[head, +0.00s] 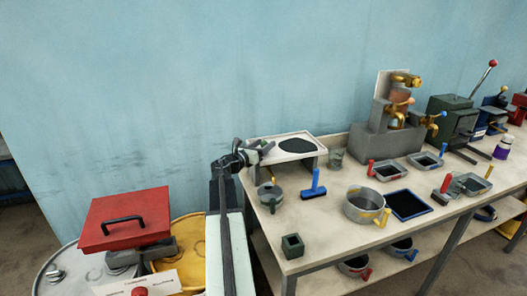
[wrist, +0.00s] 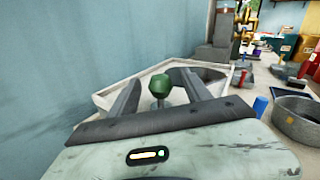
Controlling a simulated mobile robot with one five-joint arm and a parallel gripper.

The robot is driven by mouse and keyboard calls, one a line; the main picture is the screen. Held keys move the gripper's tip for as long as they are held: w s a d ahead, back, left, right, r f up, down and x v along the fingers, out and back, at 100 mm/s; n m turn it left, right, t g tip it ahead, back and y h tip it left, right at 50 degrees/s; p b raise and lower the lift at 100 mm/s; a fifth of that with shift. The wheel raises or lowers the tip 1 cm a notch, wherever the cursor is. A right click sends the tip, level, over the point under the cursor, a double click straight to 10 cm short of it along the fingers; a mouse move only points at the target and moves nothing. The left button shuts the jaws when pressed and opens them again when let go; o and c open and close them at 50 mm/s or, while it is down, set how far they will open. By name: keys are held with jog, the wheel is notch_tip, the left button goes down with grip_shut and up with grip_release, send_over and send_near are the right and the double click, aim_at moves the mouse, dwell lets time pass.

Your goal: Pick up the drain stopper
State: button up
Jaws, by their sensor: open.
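The drain stopper shows in the wrist view as a round green knob (wrist: 160,86) on a short stem, upright over the pale tray. Its lower end is hidden behind my gripper's body. My gripper (wrist: 160,92) is open, with one finger on each side of the knob and visible gaps between. In the head view my gripper (head: 262,147) is at the left end of the raised tray (head: 310,141), which has a dark round area. The stopper is too small and covered there to make out clearly.
The blue wall (wrist: 60,60) is close on the left.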

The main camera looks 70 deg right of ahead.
jog(key=shift+s+d, duration=0.1)
jog(key=shift+d, duration=0.4)
jog(key=shift+a, duration=0.1)
grip_shut()
notch_tip(320, 180, up, 10)
jog(key=p, duration=1)
jog(key=shift+r, duration=0.1)
